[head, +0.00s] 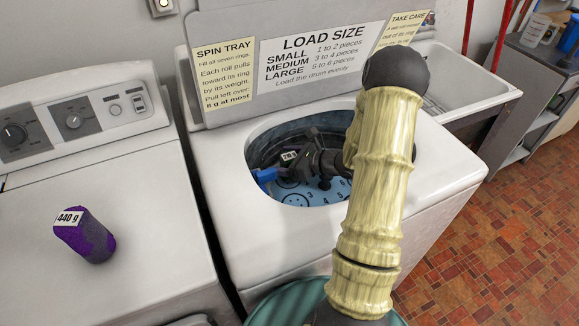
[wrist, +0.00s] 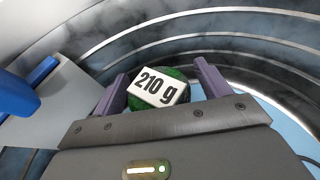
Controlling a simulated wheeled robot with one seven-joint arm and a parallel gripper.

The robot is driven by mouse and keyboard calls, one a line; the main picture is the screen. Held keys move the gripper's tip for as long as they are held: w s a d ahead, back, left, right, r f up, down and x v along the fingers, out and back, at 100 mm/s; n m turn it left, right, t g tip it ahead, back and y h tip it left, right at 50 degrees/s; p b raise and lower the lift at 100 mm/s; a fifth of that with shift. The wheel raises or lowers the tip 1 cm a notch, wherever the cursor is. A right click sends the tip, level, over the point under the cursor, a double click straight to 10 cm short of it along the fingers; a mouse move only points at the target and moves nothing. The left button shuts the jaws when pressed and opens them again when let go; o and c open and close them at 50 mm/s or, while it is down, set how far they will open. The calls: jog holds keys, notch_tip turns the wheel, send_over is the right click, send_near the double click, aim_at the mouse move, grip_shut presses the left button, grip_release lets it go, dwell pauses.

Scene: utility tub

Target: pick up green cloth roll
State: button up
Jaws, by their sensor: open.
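The green cloth roll (wrist: 178,74) shows in the wrist view, inside the washer drum. A white label reading "210 g" covers much of its near side. My gripper (wrist: 163,84) is open, with one finger on each side of the roll. I cannot tell whether either finger touches it. The lower part of the roll is hidden behind the label and the gripper body. In the head view my arm reaches down into the drum, and a small white label (head: 289,156) shows beside the dark wrist; the roll itself is mostly hidden there.
The washer opening's white rim (head: 262,207) surrounds my arm. A light blue spin tray (head: 315,195) with numbers lies in the drum. A blue piece (head: 266,175) is left of my gripper. A purple roll (head: 85,236) marked "440 g" rests on the left machine.

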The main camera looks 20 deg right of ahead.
jog(key=c, duration=1.2)
jog(key=shift+r, duration=0.1)
notch_tip(320, 180, up, 10)
jog(key=shift+f+p, duration=0.1)
jog(key=shift+p, duration=0.6)
